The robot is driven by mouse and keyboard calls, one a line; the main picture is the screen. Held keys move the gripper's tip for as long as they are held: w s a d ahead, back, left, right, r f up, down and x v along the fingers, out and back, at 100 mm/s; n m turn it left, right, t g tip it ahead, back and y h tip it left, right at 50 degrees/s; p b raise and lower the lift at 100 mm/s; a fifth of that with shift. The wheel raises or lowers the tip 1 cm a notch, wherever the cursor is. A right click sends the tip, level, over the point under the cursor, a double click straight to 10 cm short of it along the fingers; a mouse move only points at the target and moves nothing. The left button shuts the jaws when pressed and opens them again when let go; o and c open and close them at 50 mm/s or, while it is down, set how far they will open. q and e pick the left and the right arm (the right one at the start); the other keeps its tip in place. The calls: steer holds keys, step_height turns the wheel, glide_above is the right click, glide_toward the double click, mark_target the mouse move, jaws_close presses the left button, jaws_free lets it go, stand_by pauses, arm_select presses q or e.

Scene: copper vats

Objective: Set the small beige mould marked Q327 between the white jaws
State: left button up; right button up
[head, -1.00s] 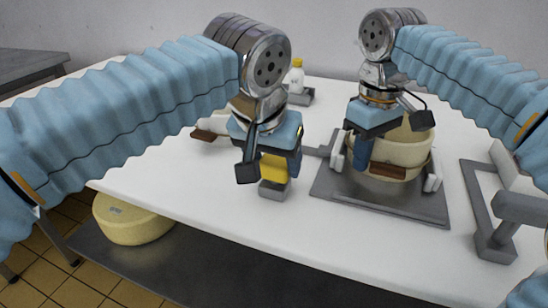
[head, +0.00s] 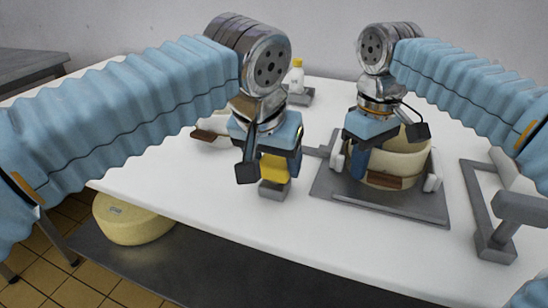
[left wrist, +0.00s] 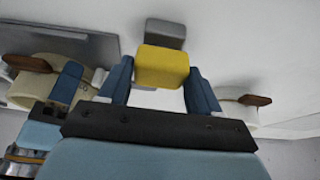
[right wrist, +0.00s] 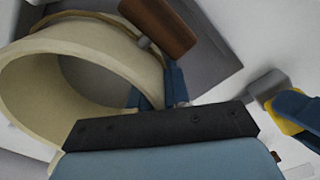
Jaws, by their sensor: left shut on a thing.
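A round beige mould (head: 404,161) with a brown handle (head: 391,180) is at the white jaws (head: 433,180), over the grey plate (head: 420,205). No marking on it is readable. I cannot tell whether its base rests on the plate. My right gripper (head: 358,168) has its fingers on either side of the mould's wall (right wrist: 100,65), pinching it at the left. My left gripper (head: 272,173) is shut on a yellow block (head: 274,168) with a grey base (head: 272,189), left of the plate. The yellow block also shows in the left wrist view (left wrist: 162,67).
Another pale piece with a brown handle (head: 203,135) is partly hidden behind my left gripper. A bottle with a yellow cap (head: 297,75) stands at the back. A grey frame (head: 490,235) is at the right. A yellow cheese-like round (head: 130,222) sits below the table edge.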

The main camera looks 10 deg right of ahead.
arm_select(q)
steer(key=shift+f, duration=0.15)
arm_select(e)
steer(key=o, duration=0.4)
step_height(320, 180, up, 7)
steer(key=shift+r, duration=0.2)
steer(key=shift+r, duration=0.1)
arm_select(q)
steer(key=shift+r+p, duration=1.05)
arm_select(e)
steer(key=shift+r, duration=0.95)
arm_select(q)
steer(key=o, duration=1)
steer(key=shift+o, duration=0.6)
